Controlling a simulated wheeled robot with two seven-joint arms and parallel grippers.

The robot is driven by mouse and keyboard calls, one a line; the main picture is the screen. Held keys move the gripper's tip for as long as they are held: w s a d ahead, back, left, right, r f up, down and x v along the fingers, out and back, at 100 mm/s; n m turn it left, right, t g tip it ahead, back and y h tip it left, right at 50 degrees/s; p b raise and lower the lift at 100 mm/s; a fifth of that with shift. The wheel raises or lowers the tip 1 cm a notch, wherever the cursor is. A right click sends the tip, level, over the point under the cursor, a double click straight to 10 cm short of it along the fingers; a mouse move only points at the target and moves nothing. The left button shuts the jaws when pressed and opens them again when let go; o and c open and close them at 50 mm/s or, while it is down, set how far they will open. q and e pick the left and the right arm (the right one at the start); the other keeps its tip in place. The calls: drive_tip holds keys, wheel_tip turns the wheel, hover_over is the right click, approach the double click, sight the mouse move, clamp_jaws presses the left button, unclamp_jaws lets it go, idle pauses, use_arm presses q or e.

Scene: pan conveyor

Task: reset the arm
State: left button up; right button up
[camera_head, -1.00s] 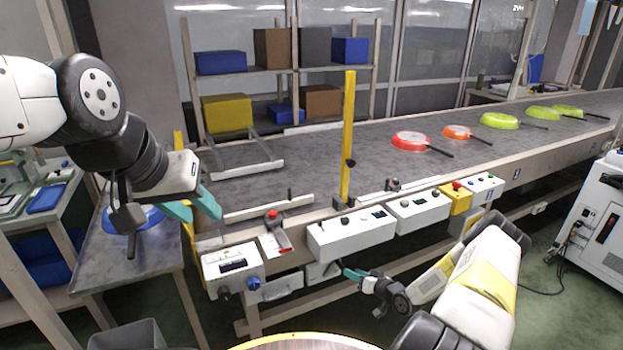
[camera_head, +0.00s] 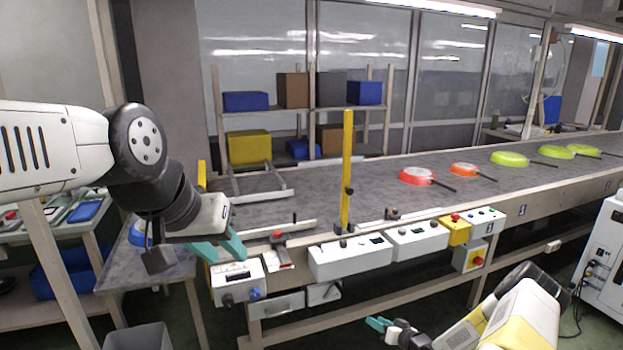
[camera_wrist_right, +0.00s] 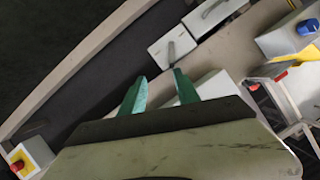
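My left gripper (camera_head: 222,250) hangs in the head view over the near left end of the conveyor, close above a white control box (camera_head: 238,284). Its teal fingers are apart and nothing shows between them. My right gripper (camera_head: 376,323) is low in the head view, in front of the conveyor and below its control boxes. In the right wrist view its two teal fingers (camera_wrist_right: 158,76) are spread and empty. A white panel with a grey rod (camera_wrist_right: 172,50) shows beyond the fingertips.
The conveyor (camera_head: 330,205) carries a red pan (camera_head: 417,175), an orange pan (camera_head: 463,169) and several green pans (camera_head: 509,158). A yellow post (camera_head: 347,165) rises from its near side. A shelf with boxes (camera_head: 250,147) stands behind. A white cabinet (camera_head: 603,255) stands at right.

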drive_tip(key=w+d+r+n+g+h, duration=0.1)
drive_tip(key=w+d+r, duration=0.15)
drive_tip(key=r, duration=0.55)
drive_tip(key=w+d+r+n+g+h, duration=0.1)
drive_tip(key=w+r+h, duration=0.15)
drive_tip(key=r, duration=0.45)
drive_tip(key=s+r+g+h, duration=0.1)
drive_tip(key=s+r, duration=0.1)
drive_tip(key=r, duration=0.9)
drive_tip(key=s+r+g+h, duration=0.1)
drive_tip(key=s+r+h, duration=0.15)
drive_tip(key=r, duration=0.75)
drive_tip(key=s+a+r+m, duration=0.1)
drive_tip(key=s+a+r, duration=0.2)
drive_tip(key=s+r, duration=0.45)
drive_tip(key=s+a+r+m, duration=0.1)
drive_tip(key=s+a+r, duration=0.2)
drive_tip(key=s+r, duration=0.45)
drive_tip(key=s+a+r+g+y, duration=0.1)
drive_tip(key=s+a, duration=0.2)
drive_tip(key=s, duration=0.6)
drive_tip(key=s+a+r+y, duration=0.1)
drive_tip(key=s+a+r, duration=0.1)
drive_tip(key=s, duration=0.8)
drive_tip(key=shift+a+g, duration=0.4)
drive_tip(key=shift+a, duration=0.3)
